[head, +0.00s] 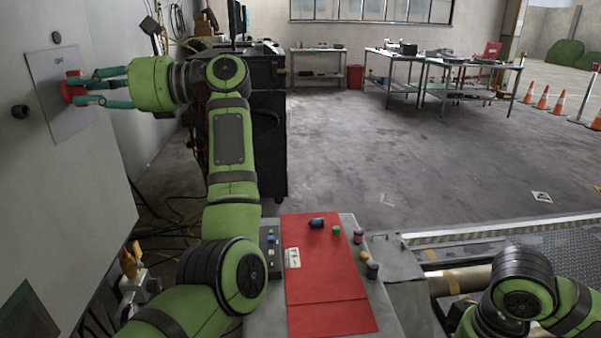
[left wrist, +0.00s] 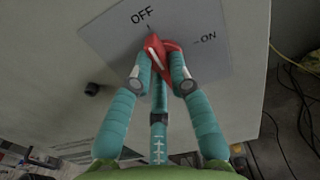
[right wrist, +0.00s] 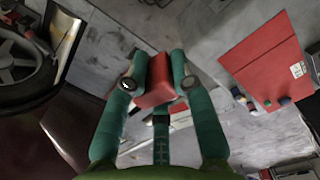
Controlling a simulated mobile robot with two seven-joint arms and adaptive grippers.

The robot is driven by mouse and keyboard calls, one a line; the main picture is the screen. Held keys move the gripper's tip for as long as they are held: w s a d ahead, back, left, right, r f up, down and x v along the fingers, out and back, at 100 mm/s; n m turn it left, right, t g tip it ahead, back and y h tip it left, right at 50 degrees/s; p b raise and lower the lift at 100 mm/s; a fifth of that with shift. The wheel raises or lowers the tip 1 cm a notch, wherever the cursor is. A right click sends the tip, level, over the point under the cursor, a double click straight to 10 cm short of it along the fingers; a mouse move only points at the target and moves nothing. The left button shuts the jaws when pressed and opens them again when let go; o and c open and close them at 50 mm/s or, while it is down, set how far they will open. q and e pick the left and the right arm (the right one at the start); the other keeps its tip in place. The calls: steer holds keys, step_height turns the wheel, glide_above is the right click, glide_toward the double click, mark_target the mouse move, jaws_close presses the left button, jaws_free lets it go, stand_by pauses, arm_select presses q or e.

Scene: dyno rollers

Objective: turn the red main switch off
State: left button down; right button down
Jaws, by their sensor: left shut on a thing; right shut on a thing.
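The red main switch (head: 68,91) is a rotary knob on a grey plate (head: 47,72) on the cabinet wall at the left. My left gripper (head: 84,88) is shut on it; the fingers (left wrist: 160,66) sit on both sides of the knob. In the left wrist view the red knob (left wrist: 153,48) has a white line, and its upper end lies near the tick under OFF.
A console with a red panel (head: 320,275) and several buttons stands below centre. A black cabinet (head: 267,150) is behind my left arm. Cables hang beside the wall. Tables (head: 440,85) and orange cones (head: 542,98) stand far back; the middle floor is clear.

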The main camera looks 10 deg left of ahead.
arm_select(q)
steer(key=c, duration=1.1)
jaws_free()
steer(key=shift+c, duration=0.2)
steer(key=v, duration=1.2)
